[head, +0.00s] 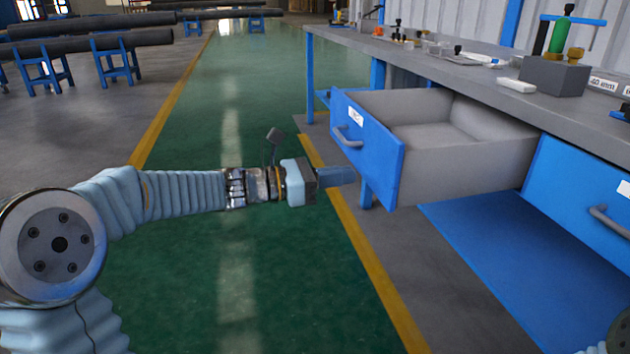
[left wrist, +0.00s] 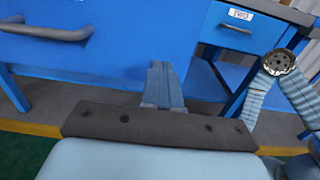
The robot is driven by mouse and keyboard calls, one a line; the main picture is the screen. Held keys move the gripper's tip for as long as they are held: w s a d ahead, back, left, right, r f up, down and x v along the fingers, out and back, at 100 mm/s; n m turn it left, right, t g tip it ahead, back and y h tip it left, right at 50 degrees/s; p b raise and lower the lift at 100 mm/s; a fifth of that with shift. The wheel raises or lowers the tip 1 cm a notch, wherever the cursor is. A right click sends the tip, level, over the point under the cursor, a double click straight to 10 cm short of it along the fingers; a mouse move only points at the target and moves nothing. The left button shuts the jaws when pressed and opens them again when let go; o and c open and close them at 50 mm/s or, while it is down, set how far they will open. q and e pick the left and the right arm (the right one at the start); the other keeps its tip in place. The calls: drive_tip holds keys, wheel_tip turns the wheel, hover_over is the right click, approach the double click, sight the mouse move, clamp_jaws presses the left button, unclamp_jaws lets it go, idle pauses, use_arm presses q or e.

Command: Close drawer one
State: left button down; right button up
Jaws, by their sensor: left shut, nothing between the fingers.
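The open drawer (head: 455,165) is pulled well out of the workbench, with a blue front (head: 385,165), grey walls and an empty-looking inside. Its front has a white label, too small to read, and a grey handle (head: 346,137), which also shows in the left wrist view (left wrist: 45,31). My left gripper (head: 350,176) is shut and empty, its fingertips pointing at the lower part of the drawer front, right of and below the handle. In the left wrist view its fingers (left wrist: 163,70) are together before the blue front; contact is unclear. My right gripper is out of view.
A second drawer (head: 575,190), labelled TWO in the left wrist view (left wrist: 240,22), is shut at the right. The workbench top (head: 430,55) holds tools and a grey block (head: 553,75). A blue lower shelf (head: 530,260) lies below. Green floor is clear at left.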

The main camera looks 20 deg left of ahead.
sight(381, 171)
use_arm(q)
drive_tip(key=shift+x, duration=2.65)
drive_tip(key=shift+w+d, duration=0.35)
drive_tip(key=shift+d, duration=0.2)
drive_tip(key=p+x, duration=0.2)
drive_tip(key=x, duration=1.4)
drive_tip(key=p+x, duration=0.5)
drive_tip(key=x, duration=0.7)
drive_tip(key=shift+w+d, duration=0.6)
drive_tip(key=shift+d, duration=0.2)
drive_tip(key=shift+r+p, duration=0.15)
drive_tip(key=shift+p, duration=0.2)
drive_tip(key=shift+d+r, duration=0.1)
